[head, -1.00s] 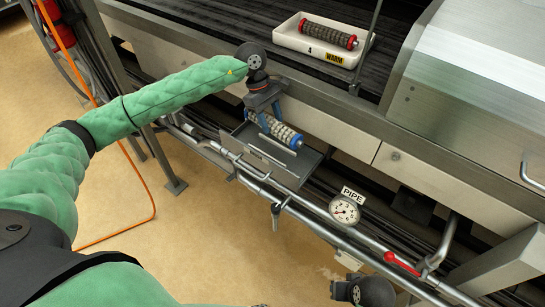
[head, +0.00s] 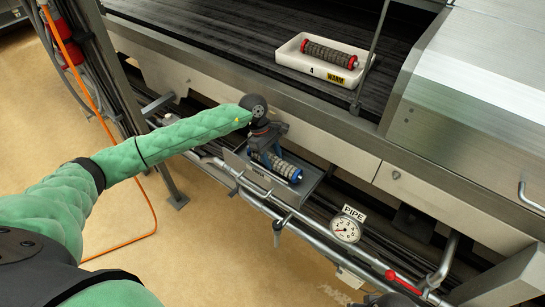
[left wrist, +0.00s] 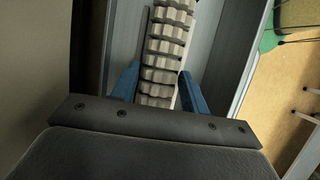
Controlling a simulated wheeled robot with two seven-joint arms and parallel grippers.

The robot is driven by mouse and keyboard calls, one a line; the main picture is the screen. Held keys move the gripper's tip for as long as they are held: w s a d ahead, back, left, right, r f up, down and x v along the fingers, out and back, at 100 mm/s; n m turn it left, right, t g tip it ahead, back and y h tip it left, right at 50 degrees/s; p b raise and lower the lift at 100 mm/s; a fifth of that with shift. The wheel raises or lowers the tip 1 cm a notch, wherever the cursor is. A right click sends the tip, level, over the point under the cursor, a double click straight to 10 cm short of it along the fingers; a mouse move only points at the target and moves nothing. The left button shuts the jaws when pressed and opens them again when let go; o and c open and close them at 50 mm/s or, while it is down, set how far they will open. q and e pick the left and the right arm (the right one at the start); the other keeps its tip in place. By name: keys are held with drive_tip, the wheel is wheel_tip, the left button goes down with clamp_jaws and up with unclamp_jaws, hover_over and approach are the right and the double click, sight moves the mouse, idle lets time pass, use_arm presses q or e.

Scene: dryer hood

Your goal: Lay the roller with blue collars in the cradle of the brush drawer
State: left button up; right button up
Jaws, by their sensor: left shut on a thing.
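The roller with blue collars (head: 281,166) is low in the open brush drawer (head: 311,184), lying lengthwise along it. My left gripper (head: 262,157) is over the roller's left part and shut on it. In the left wrist view the blue fingers (left wrist: 158,88) stand on either side of the ribbed roller (left wrist: 166,55), with the drawer's grey floor and wall around it. The cradle itself is hidden under the roller, so I cannot tell whether the roller rests in it. My right gripper is not in view; only a dark part of that arm shows at the bottom edge.
A white tray (head: 289,60) marked WARM holds a roller with red collars (head: 330,54) on the dark belt above. A pipe with a gauge (head: 345,229) and a red-handled valve (head: 403,282) runs in front of the drawer. An orange hose (head: 101,125) hangs at left.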

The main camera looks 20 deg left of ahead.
use_arm(q)
drive_tip(key=shift+f, duration=0.45)
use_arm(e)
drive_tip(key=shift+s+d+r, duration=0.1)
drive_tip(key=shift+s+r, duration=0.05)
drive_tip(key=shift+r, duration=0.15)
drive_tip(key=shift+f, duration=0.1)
use_arm(q)
drive_tip(key=o, duration=1.2)
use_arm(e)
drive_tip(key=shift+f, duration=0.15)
